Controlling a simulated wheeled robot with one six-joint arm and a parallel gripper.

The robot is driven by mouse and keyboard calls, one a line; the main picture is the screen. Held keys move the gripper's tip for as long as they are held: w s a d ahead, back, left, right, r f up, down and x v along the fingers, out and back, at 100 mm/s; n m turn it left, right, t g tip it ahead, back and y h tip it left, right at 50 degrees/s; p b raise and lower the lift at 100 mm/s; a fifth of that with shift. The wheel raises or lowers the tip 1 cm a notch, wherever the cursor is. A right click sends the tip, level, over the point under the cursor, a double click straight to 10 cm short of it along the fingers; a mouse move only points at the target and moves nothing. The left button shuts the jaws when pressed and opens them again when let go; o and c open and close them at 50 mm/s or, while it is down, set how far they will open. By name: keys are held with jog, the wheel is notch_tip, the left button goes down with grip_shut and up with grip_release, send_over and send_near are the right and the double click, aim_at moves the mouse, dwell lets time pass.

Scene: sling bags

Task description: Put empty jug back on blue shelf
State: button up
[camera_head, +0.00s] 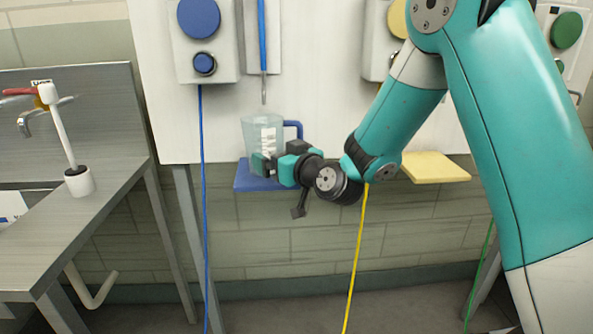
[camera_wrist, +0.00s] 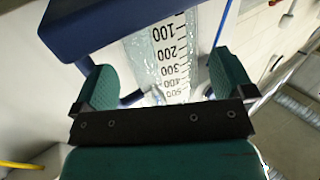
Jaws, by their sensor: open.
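The clear jug (camera_head: 262,132) with a blue handle (camera_head: 294,128) is upright at the blue shelf (camera_head: 247,181) in the head view. Its base appears to rest on the shelf, though my gripper hides part of it. My gripper (camera_head: 268,163) is open at the lower front of the jug. In the wrist view the jug (camera_wrist: 150,50), with its printed scale, lies between and beyond the two green fingers of my gripper (camera_wrist: 160,78). I cannot tell whether either finger touches it. No liquid is discernible in the jug.
A blue rod (camera_head: 263,40) hangs above the jug, and a blue cord (camera_head: 203,230) runs down left of the shelf. A yellow shelf (camera_head: 435,168) and yellow cord (camera_head: 356,260) are to the right. A metal bench (camera_head: 60,215) with a tap stands at left.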

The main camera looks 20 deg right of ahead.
jog(key=b+v, duration=0.4)
jog(key=v, duration=0.5)
jog(key=s+a+f+n+g+y, duration=0.2)
jog(key=s+a+g, duration=0.4)
jog(key=s, duration=0.2)
jog(key=s+a+f+n+g+y, duration=0.1)
jog(key=s+a+f+n+g, duration=0.1)
jog(key=s+a+g, duration=0.6)
jog(key=s+d+f+g+h, duration=0.1)
jog(key=s+d, duration=0.4)
jog(key=s, duration=0.5)
jog(key=shift+s+d+g+h, duration=0.15)
jog(key=shift+g+h, duration=0.75)
jog(key=shift+h, duration=0.3)
